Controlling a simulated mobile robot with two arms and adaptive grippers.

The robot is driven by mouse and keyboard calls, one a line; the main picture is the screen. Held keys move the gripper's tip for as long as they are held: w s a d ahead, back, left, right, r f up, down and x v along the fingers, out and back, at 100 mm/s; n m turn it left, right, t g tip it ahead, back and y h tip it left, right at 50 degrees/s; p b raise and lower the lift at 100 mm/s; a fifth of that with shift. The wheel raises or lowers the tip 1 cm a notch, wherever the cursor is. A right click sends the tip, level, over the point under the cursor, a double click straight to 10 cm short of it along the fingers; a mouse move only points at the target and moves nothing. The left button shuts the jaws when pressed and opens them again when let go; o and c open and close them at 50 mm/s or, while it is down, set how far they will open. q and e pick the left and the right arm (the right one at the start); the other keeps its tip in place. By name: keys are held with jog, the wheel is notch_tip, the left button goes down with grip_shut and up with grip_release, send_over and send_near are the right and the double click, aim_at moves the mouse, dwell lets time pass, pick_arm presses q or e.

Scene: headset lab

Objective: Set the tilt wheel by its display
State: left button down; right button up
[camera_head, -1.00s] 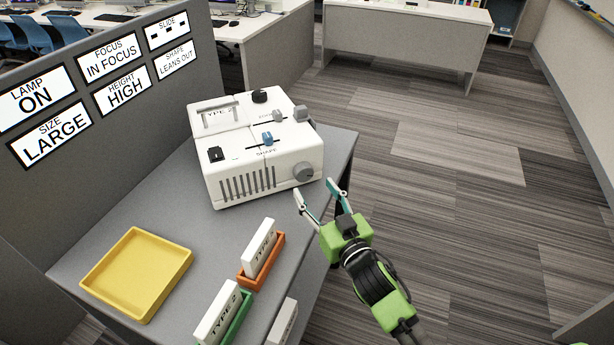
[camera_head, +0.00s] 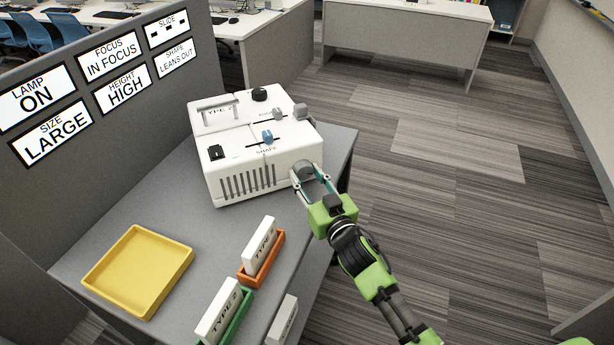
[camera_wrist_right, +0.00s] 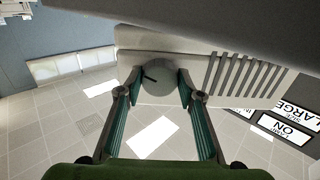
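The white projector-like machine (camera_head: 225,185) stands on the grey table. A round grey wheel (camera_head: 301,171) sits at the right end of its front face, partly hidden by my right gripper. My right gripper (camera_head: 307,171) is open, with one finger on each side of the wheel. In the right wrist view the wheel (camera_wrist_right: 158,90) lies between the fingertips and carries a dark mark at its upper left; I cannot tell whether the fingers touch it. The HEIGHT display (camera_head: 124,88) on the partition reads HIGH. My left gripper is not in view.
Other displays read lamp ON, focus IN FOCUS, size LARGE and shape LEANS OUT (camera_head: 175,61). A yellow tray (camera_head: 180,268), an orange holder (camera_head: 262,272) and a green holder (camera_head: 236,318) with white slides stand nearer on the table. Floor right of the table is clear.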

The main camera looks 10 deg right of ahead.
jog(key=shift+n, duration=0.3)
jog(key=shift+n+p, duration=0.45)
jog(key=shift+n, duration=2.35)
jog(key=o, duration=1.1)
jog(key=shift+d, duration=0.1)
jog(key=v, duration=1.2)
jog(key=shift+r, duration=0.1)
